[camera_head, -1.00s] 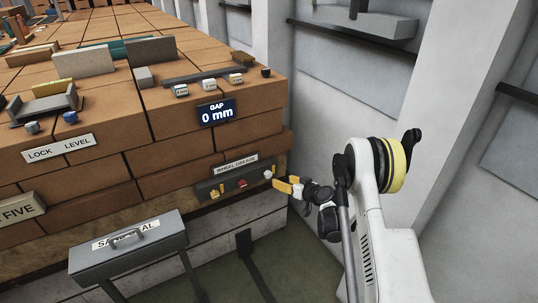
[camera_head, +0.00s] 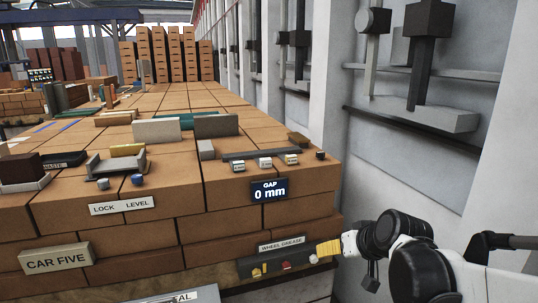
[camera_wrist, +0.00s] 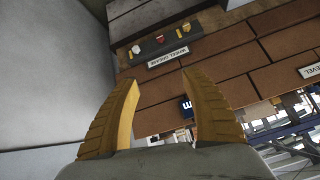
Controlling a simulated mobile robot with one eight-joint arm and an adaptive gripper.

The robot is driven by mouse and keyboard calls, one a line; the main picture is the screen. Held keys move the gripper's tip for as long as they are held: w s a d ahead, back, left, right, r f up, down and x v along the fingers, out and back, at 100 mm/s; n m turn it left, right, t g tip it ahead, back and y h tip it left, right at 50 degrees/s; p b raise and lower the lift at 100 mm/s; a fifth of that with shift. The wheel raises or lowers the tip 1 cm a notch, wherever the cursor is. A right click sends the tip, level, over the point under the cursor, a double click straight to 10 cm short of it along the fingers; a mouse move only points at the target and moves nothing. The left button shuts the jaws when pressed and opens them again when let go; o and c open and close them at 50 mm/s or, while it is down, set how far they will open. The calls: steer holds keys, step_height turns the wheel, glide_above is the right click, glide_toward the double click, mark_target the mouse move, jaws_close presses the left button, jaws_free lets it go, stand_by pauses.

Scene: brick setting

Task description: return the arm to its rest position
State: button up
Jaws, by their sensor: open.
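My gripper (camera_head: 328,249) is at the lower right of the head view, beside the right end of the dark "WHEEL GREASE" panel (camera_head: 266,267) on the brick stack's front. In the wrist view my gripper (camera_wrist: 158,80) shows two yellow ribbed fingers spread apart with nothing between them. The panel (camera_wrist: 160,48) lies beyond the fingertips there, with red, white and yellow knobs. My white arm (camera_head: 432,275) reaches in from the lower right corner. I cannot tell whether the fingers touch the panel.
The brick stack (camera_head: 120,228) fills the left and middle. A grey wall (camera_head: 395,175) with shelves stands close on the right. A grey box (camera_head: 180,296) shows at the bottom.

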steer(key=s+d+m+g+h, duration=0.1)
steer(key=s+d+h, duration=0.1)
steer(key=s, duration=1.9)
steer(key=shift+s+f+h, duration=0.25)
steer(key=shift+f+h, duration=0.15)
steer(key=shift+f, duration=0.05)
